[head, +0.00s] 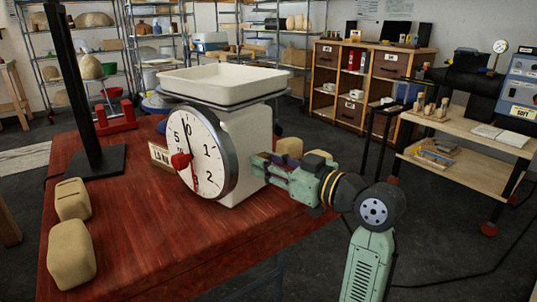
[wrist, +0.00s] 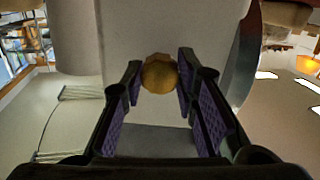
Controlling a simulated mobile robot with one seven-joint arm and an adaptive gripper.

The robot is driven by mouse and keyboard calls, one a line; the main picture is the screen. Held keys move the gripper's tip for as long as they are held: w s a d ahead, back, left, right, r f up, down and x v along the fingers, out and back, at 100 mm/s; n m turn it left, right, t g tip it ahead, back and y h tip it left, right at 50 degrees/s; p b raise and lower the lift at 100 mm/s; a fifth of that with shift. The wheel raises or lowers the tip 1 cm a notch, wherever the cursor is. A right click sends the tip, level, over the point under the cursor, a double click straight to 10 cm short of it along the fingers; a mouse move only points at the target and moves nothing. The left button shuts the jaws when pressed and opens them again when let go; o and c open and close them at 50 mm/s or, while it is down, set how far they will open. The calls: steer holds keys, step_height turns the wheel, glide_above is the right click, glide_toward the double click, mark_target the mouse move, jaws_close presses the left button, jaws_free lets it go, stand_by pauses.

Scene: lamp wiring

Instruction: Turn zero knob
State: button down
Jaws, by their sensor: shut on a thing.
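The scale has a white body (head: 243,150), a white tray (head: 222,84) on top and a round dial (head: 200,155) facing left and forward. A small brass-coloured faceted knob (wrist: 159,76) sticks out of the scale's side in the wrist view. My gripper (wrist: 160,82) is shut on this knob, with one purple-padded finger on each side. In the head view my gripper (head: 262,164) meets the scale's right side, and the knob is hidden there.
The scale stands on a red wooden table (head: 150,235). Two tan weights, one slotted (head: 73,199) and one plain (head: 71,255), stand at the left. A black post (head: 75,90) rises behind them. More tan blocks (head: 290,147) sit behind my gripper. The table's front middle is clear.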

steer(key=shift+m+g+p, duration=0.4)
steer(key=shift+m+p, duration=5.7)
steer(key=shift+m, duration=0.1)
steer(key=c, duration=1.2)
jaws_free()
steer(key=shift+w, duration=0.1)
steer(key=shift+c, duration=0.2)
steer(key=shift+d, duration=0.1)
steer(key=v, duration=1.2)
steer(key=shift+f, duration=0.15)
